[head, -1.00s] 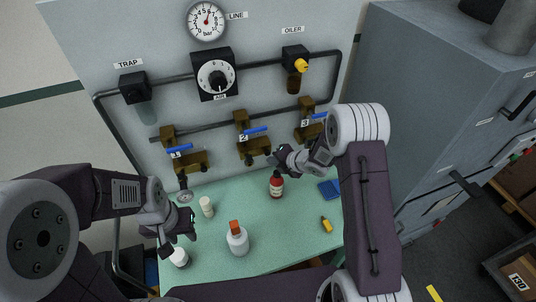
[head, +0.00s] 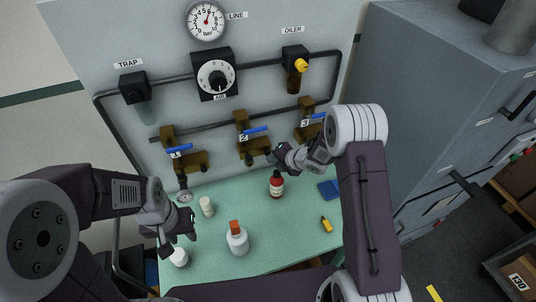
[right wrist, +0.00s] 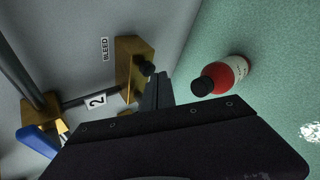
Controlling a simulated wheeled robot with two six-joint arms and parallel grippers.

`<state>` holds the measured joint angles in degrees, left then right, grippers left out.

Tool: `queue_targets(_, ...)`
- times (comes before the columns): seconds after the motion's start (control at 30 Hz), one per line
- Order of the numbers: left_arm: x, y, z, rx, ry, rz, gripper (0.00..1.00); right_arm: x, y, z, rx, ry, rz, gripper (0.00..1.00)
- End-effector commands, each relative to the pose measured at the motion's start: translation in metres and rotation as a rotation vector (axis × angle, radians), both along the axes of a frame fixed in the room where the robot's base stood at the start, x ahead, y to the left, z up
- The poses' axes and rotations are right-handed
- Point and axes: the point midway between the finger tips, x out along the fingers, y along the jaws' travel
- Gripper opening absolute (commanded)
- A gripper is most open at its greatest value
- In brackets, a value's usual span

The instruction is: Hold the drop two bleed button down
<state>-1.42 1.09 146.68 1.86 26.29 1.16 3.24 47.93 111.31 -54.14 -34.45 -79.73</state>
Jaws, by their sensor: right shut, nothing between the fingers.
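Drop two's brass valve body (head: 250,148) with its blue lever (head: 255,131) is on the wall panel, beside the "2" label. In the right wrist view, the brass block (right wrist: 128,62) beside the "BLEED" label carries a black round button (right wrist: 147,69). My right gripper (head: 271,158) is shut and empty. Its fingertips, seen in the right wrist view (right wrist: 155,82), are right at the button and partly overlap it. I cannot tell how far the button is pressed. My left gripper (head: 179,243) looks open and empty above the left part of the table.
A red bottle (head: 276,186) stands on the green table (head: 285,235) close under my right gripper. A white bottle with an orange cap (head: 237,240), white containers, a blue item (head: 329,189) and a yellow item (head: 326,224) are also there. Drops one (head: 185,160) and three (head: 305,125) flank drop two.

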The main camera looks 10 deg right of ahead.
Motion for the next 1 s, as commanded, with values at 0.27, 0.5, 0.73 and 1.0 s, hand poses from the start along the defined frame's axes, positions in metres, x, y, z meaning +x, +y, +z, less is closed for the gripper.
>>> queue_targets(0.27,0.000,0.000,0.001,0.000,0.000,0.000,0.36,0.003,0.000,0.000,0.001,0.000,-0.001,0.00)
queue_targets(0.5,0.000,0.000,0.002,0.000,0.000,0.000,0.36,0.005,0.001,0.000,0.001,0.000,-0.001,0.00)
queue_targets(0.73,0.000,0.000,0.002,0.000,0.000,0.000,0.36,0.008,0.001,0.000,0.000,0.000,0.000,0.00)
queue_targets(1.0,0.000,0.000,0.002,0.000,0.000,0.000,0.36,0.011,0.002,0.000,0.000,-0.001,-0.001,0.00)
